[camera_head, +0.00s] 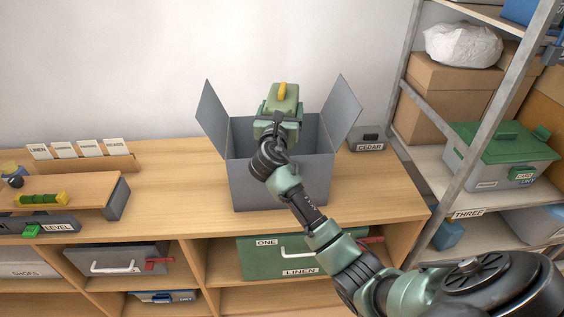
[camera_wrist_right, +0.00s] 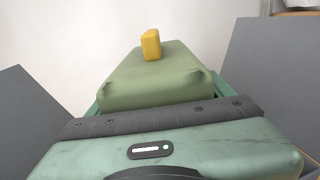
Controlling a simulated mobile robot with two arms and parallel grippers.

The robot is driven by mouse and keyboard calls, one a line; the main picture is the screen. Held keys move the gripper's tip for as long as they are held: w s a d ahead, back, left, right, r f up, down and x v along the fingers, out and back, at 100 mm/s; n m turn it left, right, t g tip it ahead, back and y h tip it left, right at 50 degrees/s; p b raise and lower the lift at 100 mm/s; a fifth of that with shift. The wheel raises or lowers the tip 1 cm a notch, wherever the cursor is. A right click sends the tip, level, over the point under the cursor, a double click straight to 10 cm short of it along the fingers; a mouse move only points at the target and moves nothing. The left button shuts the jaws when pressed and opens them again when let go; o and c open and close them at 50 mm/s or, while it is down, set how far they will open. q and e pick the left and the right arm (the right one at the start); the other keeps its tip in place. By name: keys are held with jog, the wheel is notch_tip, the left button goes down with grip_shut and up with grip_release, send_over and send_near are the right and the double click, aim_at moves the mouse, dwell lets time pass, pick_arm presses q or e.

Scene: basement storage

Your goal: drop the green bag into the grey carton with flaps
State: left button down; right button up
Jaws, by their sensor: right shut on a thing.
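The grey carton (camera_head: 262,186) stands on the wooden bench top with its left and right flaps raised. The green bag (camera_head: 287,95), with a yellow piece on top, is over the carton's opening. My right gripper (camera_head: 277,118) is shut on the bag and hides its lower part. In the right wrist view the bag (camera_wrist_right: 152,80) fills the middle, beyond the gripper body, with dark grey flaps (camera_wrist_right: 30,120) on both sides. I cannot see the carton's floor. My left gripper is not in view.
A grey box labelled CEDAR (camera_head: 367,139) sits right of the carton. A metal shelf rack (camera_head: 476,110) stands at the right. A wooden tray (camera_head: 70,190) and label cards (camera_head: 78,150) are on the left.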

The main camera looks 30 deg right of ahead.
jog(key=shift+d, duration=0.1)
jog(key=o, duration=1.7)
jog(key=shift+s+a+f, duration=0.1)
jog(key=shift+s+a, duration=0.15)
jog(key=shift+a, duration=0.05)
jog(key=b+v, duration=0.1)
jog(key=v, duration=0.6)
jog(key=shift+a, duration=0.1)
